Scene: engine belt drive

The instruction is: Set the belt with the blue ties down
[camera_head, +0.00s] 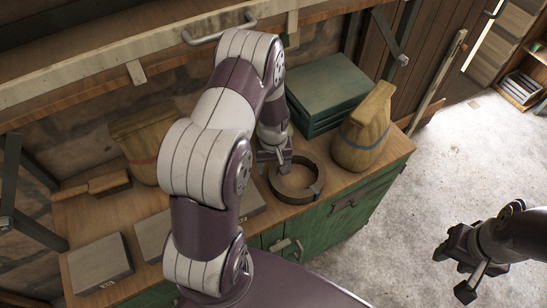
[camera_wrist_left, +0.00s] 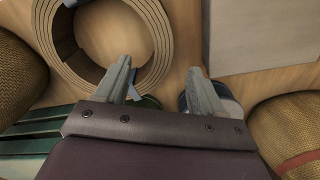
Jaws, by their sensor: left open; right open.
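The belt with blue ties (camera_head: 284,193) is a dark coiled ring lying flat on the wooden bench top. In the left wrist view the coil (camera_wrist_left: 160,30) fills the upper left, with a blue tie near its lower rim. My left gripper (camera_head: 272,163) is just behind and left of the coil. Its fingers (camera_wrist_left: 160,88) are apart; one is beside or over the coil's rim and the other is outside it. Whether that finger touches the belt I cannot tell. My right gripper (camera_head: 455,273) is open and empty, over the floor at the right.
A tan sack (camera_head: 362,135) and green cases (camera_head: 328,88) stand behind the coil. Another sack (camera_head: 140,140) and grey boxes (camera_head: 100,263) are at the left of the bench. A rounded blue and pale object (camera_wrist_left: 228,103) is partly hidden beneath my left gripper's other finger.

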